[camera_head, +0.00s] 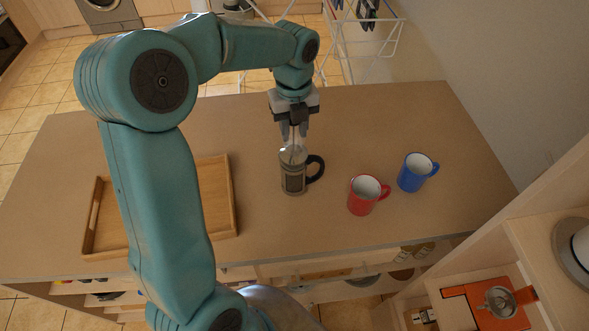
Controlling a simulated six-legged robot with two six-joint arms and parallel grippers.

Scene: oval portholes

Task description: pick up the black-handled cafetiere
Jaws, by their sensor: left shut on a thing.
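The black-handled cafetiere (293,180) stands upright on the brown counter (350,120), near its middle. It has a glass and metal body, and its black handle points right. My left gripper (294,134) reaches down from above and is shut on the top of the cafetiere, around its plunger knob or rod. The fingers hide the knob. I cannot tell whether the base is touching the counter. My right gripper is not in view.
A red mug (362,197) and a blue mug (412,175) stand to the right of the cafetiere. A wooden tray (222,195) lies to the left, partly behind my left arm. Open shelves (520,225) stand at the lower right. The counter's far side is clear.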

